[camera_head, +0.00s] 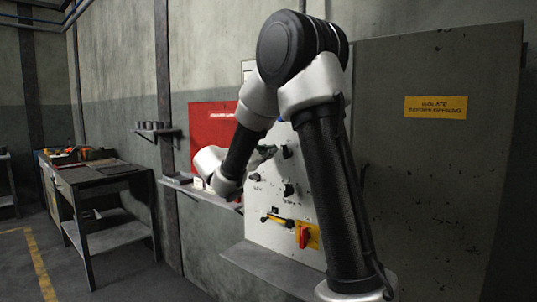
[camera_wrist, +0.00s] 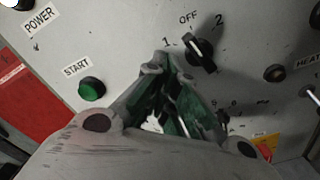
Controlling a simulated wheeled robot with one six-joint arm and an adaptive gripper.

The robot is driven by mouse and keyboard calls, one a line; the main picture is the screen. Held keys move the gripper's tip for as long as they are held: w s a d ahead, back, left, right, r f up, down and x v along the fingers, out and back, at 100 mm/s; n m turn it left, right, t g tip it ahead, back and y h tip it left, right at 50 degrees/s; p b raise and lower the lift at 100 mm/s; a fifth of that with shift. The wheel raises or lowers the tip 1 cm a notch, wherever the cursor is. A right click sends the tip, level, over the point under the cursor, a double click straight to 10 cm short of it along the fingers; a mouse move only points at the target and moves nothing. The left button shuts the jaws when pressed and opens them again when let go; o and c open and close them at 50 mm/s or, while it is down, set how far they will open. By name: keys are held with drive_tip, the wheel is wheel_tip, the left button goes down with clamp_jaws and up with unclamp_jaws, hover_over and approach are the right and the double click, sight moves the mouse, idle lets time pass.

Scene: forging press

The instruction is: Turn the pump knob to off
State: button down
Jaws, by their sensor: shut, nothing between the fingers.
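A black rotary knob (camera_wrist: 201,52) with the marks 1, OFF and 2 sits on the pale control panel. Its bar tilts toward the upper left, and a pale mark shows near that end; I cannot tell exactly which position it points to. No pump label is readable. My gripper (camera_wrist: 165,62) is shut and empty, with its tips just left of the knob in the wrist view; contact cannot be told. In the head view the gripper (camera_head: 267,150) is beside the upper black knob (camera_head: 286,152), partly hidden by my arm.
A green START button (camera_wrist: 92,88) is left of my gripper, with a POWER label (camera_wrist: 40,18) above it. A HEAT label (camera_wrist: 308,62) is at the right. Below on the panel are another black knob (camera_head: 289,190), a yellow-handled lever (camera_head: 277,219) and a red switch (camera_head: 304,236).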

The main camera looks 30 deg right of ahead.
drive_tip(key=shift+s+d+r, duration=0.2)
drive_tip(key=shift+s, duration=0.25)
drive_tip(key=shift+s+d+r, duration=0.15)
drive_tip(key=shift+s, duration=0.3)
idle(2.3)
drive_tip(key=w+v, duration=0.1)
drive_tip(key=v, duration=0.7)
drive_tip(key=shift+a, duration=0.4)
idle(0.5)
